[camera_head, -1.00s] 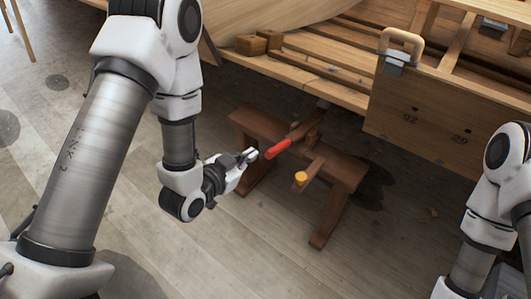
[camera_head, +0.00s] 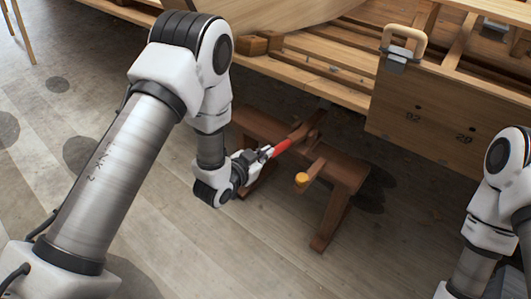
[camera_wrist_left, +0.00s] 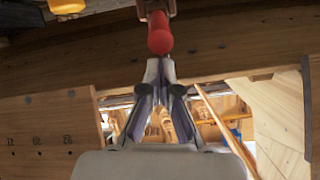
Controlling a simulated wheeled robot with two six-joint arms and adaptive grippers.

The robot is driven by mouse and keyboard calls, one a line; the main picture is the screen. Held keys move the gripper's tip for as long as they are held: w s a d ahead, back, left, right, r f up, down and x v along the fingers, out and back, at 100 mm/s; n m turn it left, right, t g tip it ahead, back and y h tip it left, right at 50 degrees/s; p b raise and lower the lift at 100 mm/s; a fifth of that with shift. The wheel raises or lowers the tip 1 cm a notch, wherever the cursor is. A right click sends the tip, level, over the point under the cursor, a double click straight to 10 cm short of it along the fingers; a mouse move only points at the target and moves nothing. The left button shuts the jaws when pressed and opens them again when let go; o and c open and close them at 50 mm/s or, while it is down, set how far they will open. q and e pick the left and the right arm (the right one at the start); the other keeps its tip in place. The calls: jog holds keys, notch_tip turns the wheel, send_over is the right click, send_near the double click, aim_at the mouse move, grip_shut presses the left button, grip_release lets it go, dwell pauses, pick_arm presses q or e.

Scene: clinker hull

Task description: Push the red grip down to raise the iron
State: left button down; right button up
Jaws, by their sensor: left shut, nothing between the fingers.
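The red grip (camera_head: 282,147) is the near end of a wooden lever (camera_head: 306,126) on a low brown bench (camera_head: 345,172) under the hull. My left gripper (camera_head: 267,153) is shut and empty, with its fingertips right at the near end of the red grip. In the left wrist view the red grip (camera_wrist_left: 160,35) is straight ahead of the closed fingertips (camera_wrist_left: 159,66), just above them in the picture. Whether they touch cannot be told. The iron cannot be made out. My right gripper is out of view.
A second wooden arm with an orange knob (camera_head: 302,180) sticks out to the right of the red grip. The hull planks (camera_head: 320,82) overhang the bench. The floor in front is clear.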

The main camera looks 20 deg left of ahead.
pick_arm(q)
notch_tip(320, 180, down, 8)
jog(key=s+b, duration=0.2)
jog(key=b, duration=0.1)
jog(key=shift+a, duration=0.4)
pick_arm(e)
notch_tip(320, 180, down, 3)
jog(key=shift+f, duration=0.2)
pick_arm(q)
jog(key=shift+r, duration=0.25)
